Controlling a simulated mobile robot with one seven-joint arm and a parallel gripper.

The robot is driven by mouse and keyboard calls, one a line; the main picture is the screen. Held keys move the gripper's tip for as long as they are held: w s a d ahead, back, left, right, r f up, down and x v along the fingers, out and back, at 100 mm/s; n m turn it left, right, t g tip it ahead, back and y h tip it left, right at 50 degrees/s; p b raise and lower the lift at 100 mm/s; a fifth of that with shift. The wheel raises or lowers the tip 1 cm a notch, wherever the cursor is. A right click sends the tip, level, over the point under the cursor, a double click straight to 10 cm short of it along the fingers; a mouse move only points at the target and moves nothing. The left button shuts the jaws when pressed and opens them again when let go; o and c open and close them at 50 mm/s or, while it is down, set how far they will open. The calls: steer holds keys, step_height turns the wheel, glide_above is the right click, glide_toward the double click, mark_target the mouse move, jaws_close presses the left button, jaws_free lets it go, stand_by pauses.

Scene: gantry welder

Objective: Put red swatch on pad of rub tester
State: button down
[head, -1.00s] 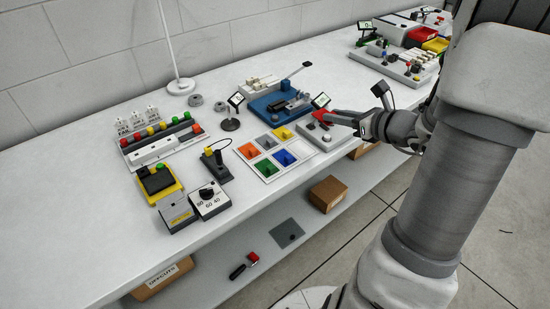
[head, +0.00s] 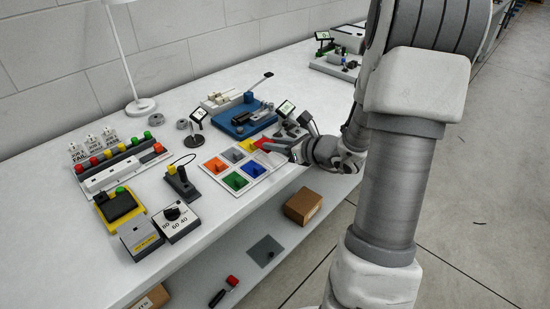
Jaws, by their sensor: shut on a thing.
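My gripper (head: 269,147) is shut on the red swatch (head: 263,142), which shows as a small red piece at its tip. It is in the head view, by the right end of the white swatch tray (head: 209,172) and in front of the blue-based machine (head: 243,130). That machine, with its dark mechanism and lever, looks like the rub tester; I cannot make out its pad clearly. The tray holds orange, grey, yellow, green and blue swatches. My gripper and arm hide part of the device with a small screen (head: 286,108).
A small screen on a round stand (head: 194,132) is left of the blue machine. A black holder (head: 182,183), a dial box (head: 175,221) and a yellow-based box (head: 119,207) stand further left. A lamp (head: 141,106) is behind. Bare bench shows at the front edge.

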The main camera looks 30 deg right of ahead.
mark_target(275, 163)
steer(key=shift+f+b, duration=0.6)
steer(key=shift+f, duration=1.35)
steer(key=shift+f, duration=0.2)
steer(key=c, duration=0.8)
jaws_free()
steer(key=shift+o, duration=0.2)
